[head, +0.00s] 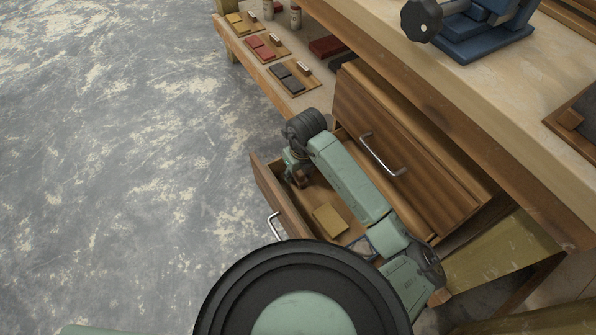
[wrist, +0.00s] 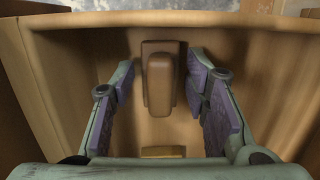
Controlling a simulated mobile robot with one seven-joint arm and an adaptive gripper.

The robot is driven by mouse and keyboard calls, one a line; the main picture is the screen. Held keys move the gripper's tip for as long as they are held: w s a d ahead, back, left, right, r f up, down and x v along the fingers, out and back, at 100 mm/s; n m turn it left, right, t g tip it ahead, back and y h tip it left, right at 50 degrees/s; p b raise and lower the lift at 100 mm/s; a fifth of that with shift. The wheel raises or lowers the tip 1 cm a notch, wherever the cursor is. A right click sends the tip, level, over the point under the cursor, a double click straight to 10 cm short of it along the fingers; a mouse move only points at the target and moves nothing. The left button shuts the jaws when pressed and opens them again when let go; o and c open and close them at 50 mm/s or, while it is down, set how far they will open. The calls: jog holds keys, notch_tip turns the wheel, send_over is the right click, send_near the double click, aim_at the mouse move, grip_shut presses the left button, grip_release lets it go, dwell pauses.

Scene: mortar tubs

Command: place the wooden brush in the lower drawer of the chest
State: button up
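The lower drawer (head: 268,187) of the chest (head: 350,110) is pulled out. My arm reaches down into it, and my gripper (head: 297,172) is inside near the drawer's front. In the wrist view the wooden brush (wrist: 158,82), a brown block with a narrower raised part, is inside the drawer close to its front wall (wrist: 230,50). My gripper's two purple-padded fingers (wrist: 162,70) stand on either side of the brush with a visible gap at each side. The gripper is open. Whether the brush lies flat on the drawer floor is hard to tell.
A yellow block (head: 330,220) lies in the same drawer behind the brush. The upper drawer (head: 385,150) is shut, with a metal handle. A shelf with coloured sample boards (head: 265,47) is beyond the chest. A blue vise (head: 485,30) sits on the bench top. The floor at left is clear.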

aim_at(301, 174)
jog(key=shift+o, duration=0.3)
jog(key=shift+r+p, duration=0.25)
jog(key=shift+p, duration=0.05)
notch_tip(301, 174, up, 12)
jog(key=s+d, duration=0.1)
jog(key=shift+s, duration=0.25)
jog(key=shift+f, duration=0.1)
